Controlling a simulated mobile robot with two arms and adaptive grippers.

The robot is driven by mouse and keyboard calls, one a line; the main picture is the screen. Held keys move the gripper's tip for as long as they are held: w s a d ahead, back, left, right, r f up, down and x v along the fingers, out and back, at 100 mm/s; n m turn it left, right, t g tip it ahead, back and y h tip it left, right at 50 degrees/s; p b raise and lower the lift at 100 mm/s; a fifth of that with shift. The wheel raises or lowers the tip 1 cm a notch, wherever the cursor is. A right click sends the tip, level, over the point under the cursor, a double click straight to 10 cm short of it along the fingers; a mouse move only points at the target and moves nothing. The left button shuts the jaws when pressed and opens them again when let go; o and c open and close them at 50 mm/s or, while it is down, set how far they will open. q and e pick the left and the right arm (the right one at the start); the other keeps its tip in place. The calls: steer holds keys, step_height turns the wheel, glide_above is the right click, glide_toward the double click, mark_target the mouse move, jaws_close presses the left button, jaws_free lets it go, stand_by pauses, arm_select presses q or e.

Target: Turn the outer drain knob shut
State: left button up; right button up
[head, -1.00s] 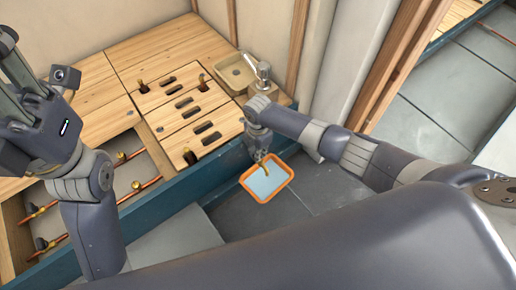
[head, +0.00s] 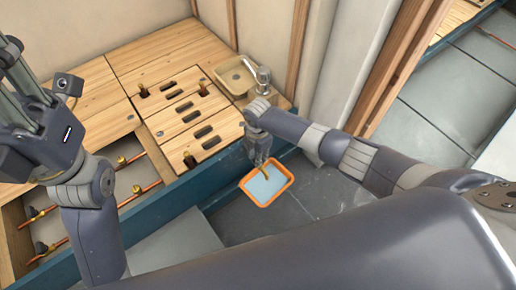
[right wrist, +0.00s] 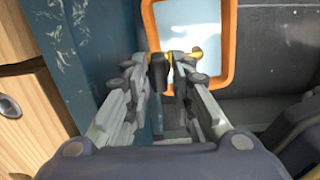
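A dark knob (right wrist: 158,76) lies between the fingers of my right gripper in the right wrist view, with brass fittings (right wrist: 171,56) beside it. My right gripper (right wrist: 163,70) has its fingers close together around the knob; whether both touch it I cannot tell. In the head view my right gripper (head: 260,158) points down at the blue cabinet edge, above the orange-rimmed tray, and hides the knob. My left gripper (head: 18,80) is raised at the far left, away from the knob; its fingertips are partly cut off.
The orange tray (head: 288,184) holds pale blue liquid on the grey floor below. A beige sink (head: 226,79) with a metal faucet (head: 263,77) stands behind my right gripper. Slotted wood panels (head: 188,106) and exposed copper pipes (head: 137,189) lie to the left.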

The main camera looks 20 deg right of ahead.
step_height(320, 180, up, 12)
steer(key=shift+f, duration=0.2)
stand_by(0.6)
